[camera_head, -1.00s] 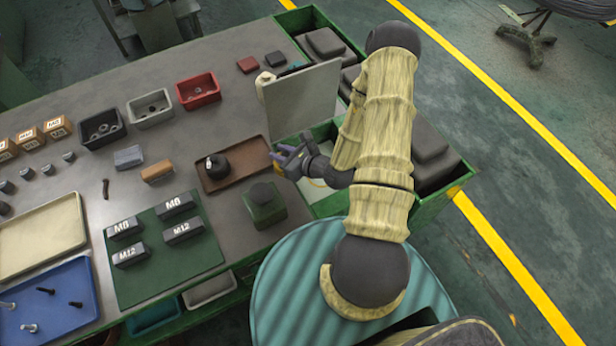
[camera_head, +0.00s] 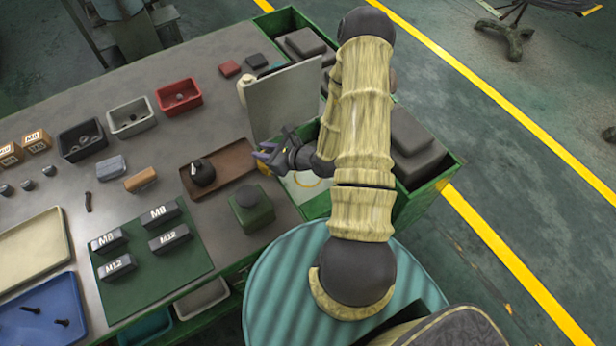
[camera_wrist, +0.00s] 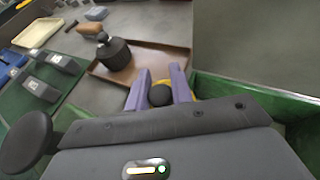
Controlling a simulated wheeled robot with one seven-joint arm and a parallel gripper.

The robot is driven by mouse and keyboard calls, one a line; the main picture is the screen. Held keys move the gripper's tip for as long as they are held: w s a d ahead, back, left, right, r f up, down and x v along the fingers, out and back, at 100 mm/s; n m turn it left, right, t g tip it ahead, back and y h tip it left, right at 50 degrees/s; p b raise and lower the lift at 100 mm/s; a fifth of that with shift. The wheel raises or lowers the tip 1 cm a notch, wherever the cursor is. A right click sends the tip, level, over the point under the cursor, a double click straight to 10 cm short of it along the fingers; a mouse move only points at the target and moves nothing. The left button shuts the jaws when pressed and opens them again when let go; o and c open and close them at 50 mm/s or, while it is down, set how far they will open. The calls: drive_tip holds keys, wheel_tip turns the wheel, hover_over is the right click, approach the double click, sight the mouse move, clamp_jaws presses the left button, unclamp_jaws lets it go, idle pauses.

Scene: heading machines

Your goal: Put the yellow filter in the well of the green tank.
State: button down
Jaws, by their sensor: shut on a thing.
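My gripper (camera_head: 270,156), with purple fingers, is over the right side of the bench, to the right of the brown tray. In the wrist view its fingers (camera_wrist: 160,86) are shut on the yellow filter (camera_wrist: 188,86). A dark round part shows between the fingers, with little yellow visible behind. In the head view a small bit of the yellow filter (camera_head: 262,168) shows below the fingertips. The green tank (camera_head: 257,220) stands upright on the bench, below and left of my gripper and apart from it. A dark round top covers part of it; I cannot make out its well.
The brown tray (camera_head: 233,172) holds a black can (camera_head: 203,174). An upright grey panel (camera_head: 285,98) stands just beyond my gripper. Green bins with dark blocks (camera_head: 412,135) line the bench's right end. A green mat (camera_head: 130,285) with labelled blocks lies left of the tank.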

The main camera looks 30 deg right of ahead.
drive_tip(key=s+d+f+n+g+y+b, duration=0.1)
drive_tip(key=d+n+g+y+b, duration=0.1)
drive_tip(key=d+b, duration=0.4)
drive_tip(key=d+n, duration=0.1)
drive_tip(key=d, duration=0.4)
drive_tip(key=shift+s+d+f+y, duration=0.2)
drive_tip(key=shift+s+d+y, duration=0.1)
drive_tip(key=shift+d, duration=0.05)
drive_tip(key=shift+f, duration=0.1)
drive_tip(key=shift+f+p, duration=0.5)
drive_tip(key=shift+f, duration=2.35)
wheel_tip(320, 180, down, 4)
drive_tip(key=shift+r+p, duration=0.25)
drive_tip(key=shift+p, duration=0.35)
drive_tip(key=shift+f, duration=0.3)
